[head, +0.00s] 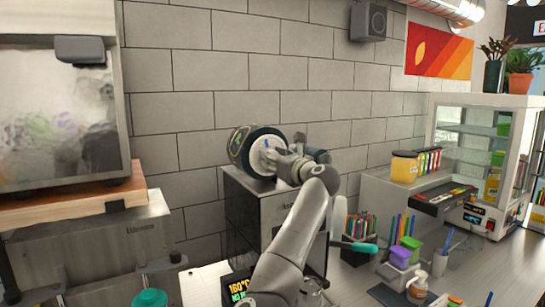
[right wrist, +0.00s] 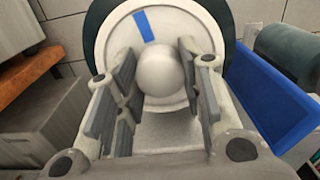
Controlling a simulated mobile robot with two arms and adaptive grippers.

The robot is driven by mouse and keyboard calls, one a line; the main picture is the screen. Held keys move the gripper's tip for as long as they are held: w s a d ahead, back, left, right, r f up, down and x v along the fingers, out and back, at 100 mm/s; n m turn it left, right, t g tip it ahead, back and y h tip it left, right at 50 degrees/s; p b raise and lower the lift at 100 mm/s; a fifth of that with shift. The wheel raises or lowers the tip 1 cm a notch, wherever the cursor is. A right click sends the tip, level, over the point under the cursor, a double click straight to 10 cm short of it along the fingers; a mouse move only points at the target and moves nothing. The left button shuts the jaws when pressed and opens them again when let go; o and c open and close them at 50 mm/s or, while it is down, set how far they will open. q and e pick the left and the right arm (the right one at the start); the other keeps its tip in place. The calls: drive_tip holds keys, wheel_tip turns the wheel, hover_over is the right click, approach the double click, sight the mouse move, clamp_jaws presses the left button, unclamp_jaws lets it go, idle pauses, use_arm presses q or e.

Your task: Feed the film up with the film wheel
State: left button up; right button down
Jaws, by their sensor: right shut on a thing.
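The film wheel (head: 258,158) is a white disc with a blue mark, on the end of a dark printed film roll (head: 240,142) on top of the sealer (head: 245,205). In the right wrist view the wheel (right wrist: 118,50) faces me, with a round white knob (right wrist: 160,72) at its middle. My right gripper (right wrist: 155,85) is shut on the knob, its fingers on either side of it. In the head view, my right gripper (head: 284,160) and arm hide part of the wheel. My left gripper is not in view.
A display (head: 238,288) reads 160°C. Pens and small containers (head: 400,257) stand on the right counter. A glass cabinet (head: 470,150) is farther right. In the wrist view, a blue part (right wrist: 268,95) lies close on the right.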

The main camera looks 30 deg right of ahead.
drive_tip(key=shift+w+a+f+m, duration=0.1)
drive_tip(key=shift+f+m, duration=0.2)
drive_tip(key=shift+f, duration=0.2)
drive_tip(key=c, duration=1.2)
unclamp_jaws()
drive_tip(key=shift+o, duration=1.3)
drive_tip(key=shift+r, duration=0.2)
drive_tip(key=shift+r, duration=0.1)
